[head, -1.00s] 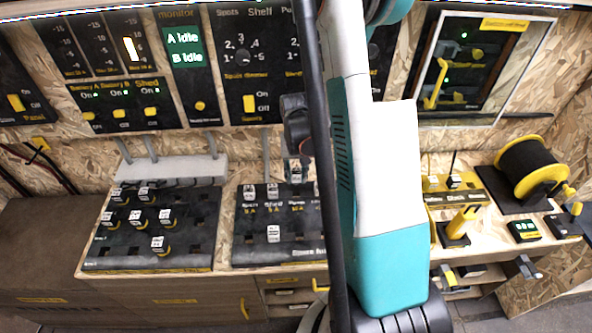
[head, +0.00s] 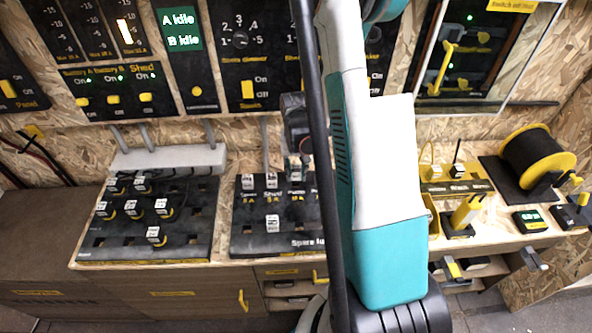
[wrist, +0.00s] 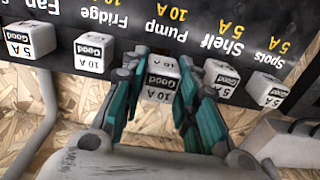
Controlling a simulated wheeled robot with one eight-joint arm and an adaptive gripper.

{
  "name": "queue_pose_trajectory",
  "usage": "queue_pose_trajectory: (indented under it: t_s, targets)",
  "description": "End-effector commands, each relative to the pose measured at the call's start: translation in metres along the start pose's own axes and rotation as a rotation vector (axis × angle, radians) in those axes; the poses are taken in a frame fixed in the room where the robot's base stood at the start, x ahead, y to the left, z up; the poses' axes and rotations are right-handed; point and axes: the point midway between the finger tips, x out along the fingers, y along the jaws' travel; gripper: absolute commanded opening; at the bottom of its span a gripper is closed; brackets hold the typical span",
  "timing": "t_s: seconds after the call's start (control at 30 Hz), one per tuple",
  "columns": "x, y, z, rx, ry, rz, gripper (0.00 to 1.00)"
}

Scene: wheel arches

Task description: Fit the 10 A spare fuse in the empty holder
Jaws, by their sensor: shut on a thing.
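My gripper (wrist: 160,90) is shut on a white block fuse (wrist: 160,80) marked "10 A Good", one finger on each side. The fuse is at the Pump 10 A place in the row, between the Fridge fuse (wrist: 94,53) and the Shelf fuse (wrist: 220,80). Whether it is seated or just above its holder cannot be told. In the head view my gripper (head: 297,160) is at the back edge of the black fuse board (head: 255,243), partly hidden by my arm. Another fuse (head: 273,224) stands in the spare row.
A Fan fuse (wrist: 30,42) and a Spots fuse (wrist: 268,90) stand close in the same row. A second black board (head: 120,250) with several fuses is to the left. A grey cable box (head: 170,158) lies behind it. My arm hides the board's right part.

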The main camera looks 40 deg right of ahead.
Motion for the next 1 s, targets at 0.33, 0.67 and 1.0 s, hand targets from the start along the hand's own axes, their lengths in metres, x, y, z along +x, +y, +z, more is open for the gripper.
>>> queue_pose_trajectory:
  t_s: [0.33,0.67,1.0]
  targets:
    - [0.001,0.000,0.000,0.000,0.000,0.000,0.04]
    - [0.006,0.000,0.000,0.000,0.000,0.000,0.04]
    - [0.015,0.000,0.000,0.000,0.000,0.000,0.04]
